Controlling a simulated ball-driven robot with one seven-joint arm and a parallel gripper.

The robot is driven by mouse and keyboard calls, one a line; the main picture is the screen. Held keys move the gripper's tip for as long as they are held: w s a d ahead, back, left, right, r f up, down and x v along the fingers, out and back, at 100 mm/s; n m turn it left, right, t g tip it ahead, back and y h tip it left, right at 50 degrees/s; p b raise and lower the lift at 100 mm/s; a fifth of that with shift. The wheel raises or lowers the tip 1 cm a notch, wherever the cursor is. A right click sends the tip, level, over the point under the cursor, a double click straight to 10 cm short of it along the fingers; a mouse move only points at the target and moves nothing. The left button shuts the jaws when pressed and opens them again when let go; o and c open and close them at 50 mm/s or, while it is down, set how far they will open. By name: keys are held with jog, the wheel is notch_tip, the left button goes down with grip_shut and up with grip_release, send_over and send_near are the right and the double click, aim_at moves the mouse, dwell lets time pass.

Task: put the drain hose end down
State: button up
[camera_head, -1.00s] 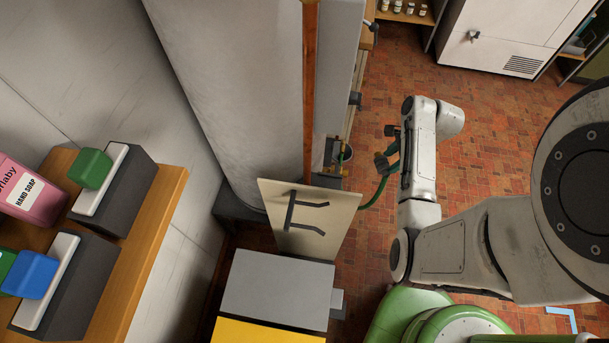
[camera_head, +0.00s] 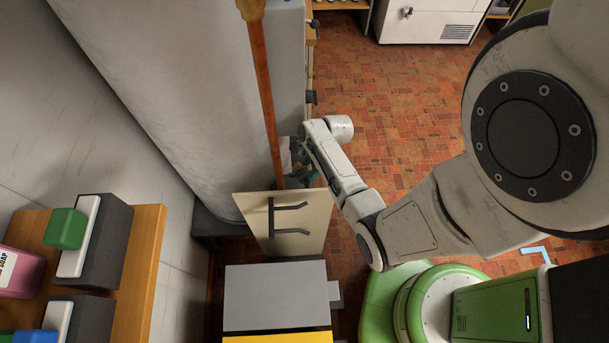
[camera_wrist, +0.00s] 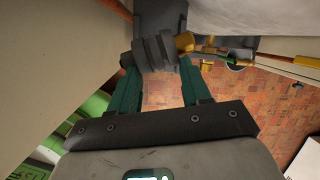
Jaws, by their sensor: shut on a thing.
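In the wrist view my gripper (camera_wrist: 156,68) has its two teal fingers shut on a dark grey ribbed piece, which looks like the drain hose end (camera_wrist: 152,52). A yellow fitting (camera_wrist: 185,42) shows at its right side; I cannot tell whether it is joined to it. In the head view my gripper (camera_head: 303,166) is small and partly hidden by my forearm, beside the pale tub's right side. A little green shows there, but the hose end cannot be made out clearly.
A pale board with two dark hooks (camera_head: 275,231) stands just left of my forearm, behind a grey-topped box (camera_head: 272,297). A wooden pole (camera_head: 265,88) rises by the tall pale tub (camera_head: 160,90). Brick floor (camera_head: 400,115) is clear to the right.

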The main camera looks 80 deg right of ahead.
aim_at(305, 177)
jog(key=shift+w+a+f, duration=0.25)
jog(key=shift+w+f, duration=0.1)
jog(key=shift+f, duration=0.15)
jog(key=shift+w+a+f, duration=0.2)
jog(key=shift+w+f, duration=0.1)
jog(key=shift+f, duration=0.2)
jog(key=shift+s+x, duration=0.15)
jog(key=shift+x, duration=0.65)
jog(key=shift+s+x, duration=0.15)
jog(key=shift+x, duration=0.65)
jog(key=shift+d+f, duration=0.1)
jog(key=shift+f, duration=0.05)
jog(key=shift+f, duration=0.15)
jog(key=o, duration=1.2)
jog(key=v, duration=1.2)
jog(key=shift+r, duration=0.2)
